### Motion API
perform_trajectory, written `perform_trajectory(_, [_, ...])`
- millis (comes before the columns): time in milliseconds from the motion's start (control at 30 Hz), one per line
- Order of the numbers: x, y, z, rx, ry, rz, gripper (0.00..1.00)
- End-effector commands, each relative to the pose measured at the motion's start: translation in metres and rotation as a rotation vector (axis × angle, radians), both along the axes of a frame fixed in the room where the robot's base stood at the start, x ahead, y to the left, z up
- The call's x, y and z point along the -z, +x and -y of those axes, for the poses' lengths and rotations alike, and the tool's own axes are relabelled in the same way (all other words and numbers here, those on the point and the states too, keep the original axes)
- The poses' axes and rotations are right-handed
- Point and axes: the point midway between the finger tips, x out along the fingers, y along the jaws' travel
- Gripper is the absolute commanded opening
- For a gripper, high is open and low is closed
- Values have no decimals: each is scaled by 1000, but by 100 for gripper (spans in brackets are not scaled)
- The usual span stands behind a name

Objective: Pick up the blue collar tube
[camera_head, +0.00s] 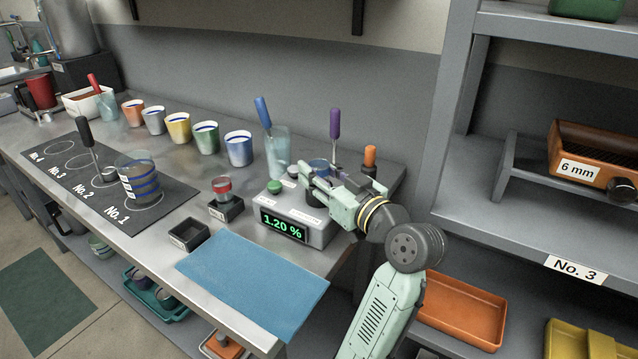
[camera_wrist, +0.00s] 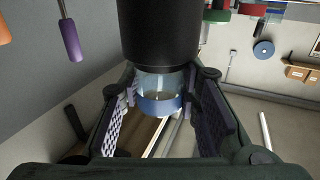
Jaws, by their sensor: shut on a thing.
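The blue collar tube (camera_wrist: 161,92) is clear with a blue band and sits between my finger pads in the wrist view. My gripper (camera_wrist: 163,110) is shut on it. A black cylinder (camera_wrist: 158,32) adjoins the tube's far end; I cannot tell whether they are joined. In the head view my gripper (camera_head: 315,182) is at the back right of the grey meter (camera_head: 293,222), which reads 1.20 %. A blue top (camera_head: 319,165) shows at the fingers; the rest of that piece is largely hidden by them.
A red-topped clear tube (camera_head: 222,187) stands in a black block left of the meter. Purple-handled (camera_head: 335,123) and orange-handled (camera_head: 370,156) tools stand close behind my gripper. A blue mat (camera_head: 250,285) lies clear in front. Shelving (camera_head: 470,215) rises at right.

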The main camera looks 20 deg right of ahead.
Motion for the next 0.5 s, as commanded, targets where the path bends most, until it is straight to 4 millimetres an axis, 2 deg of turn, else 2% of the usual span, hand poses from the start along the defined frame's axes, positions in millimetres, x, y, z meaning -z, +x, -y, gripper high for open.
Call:
perform_trajectory(333, [0, 0, 0, 0, 0, 0, 2])
perform_trajectory(500, [-1, 0, 0, 0, 0, 1, 0])
